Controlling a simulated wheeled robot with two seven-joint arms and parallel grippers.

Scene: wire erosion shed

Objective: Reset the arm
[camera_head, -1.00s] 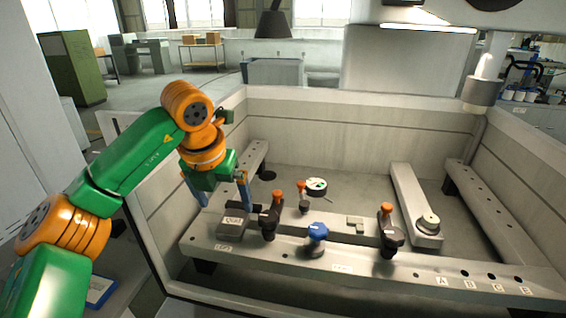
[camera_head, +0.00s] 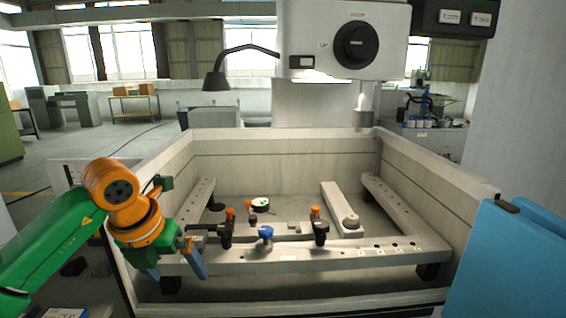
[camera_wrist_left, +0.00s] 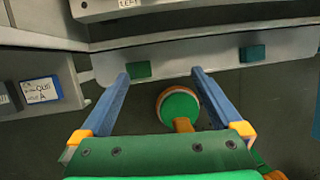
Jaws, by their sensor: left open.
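My left arm (camera_head: 60,235) is green and orange and comes in from the left in the head view. My left gripper (camera_head: 175,276) has two blue fingers spread apart with nothing between them. It points down at the front left corner of the tank, in front of the left end of the front rail. In the left wrist view the open fingers (camera_wrist_left: 160,74) reach toward a pale strip. A round green part with an orange rim shows between and below them; I cannot tell what it is. My right gripper is not in view.
The open tank (camera_head: 275,152) holds a front rail (camera_head: 290,256) with dark orange-topped clamps (camera_head: 319,226), a blue knob (camera_head: 266,233) and a round dial (camera_head: 260,203). A blue panel (camera_head: 515,265) stands at the right. A labelled card (camera_wrist_left: 40,90) shows in the left wrist view.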

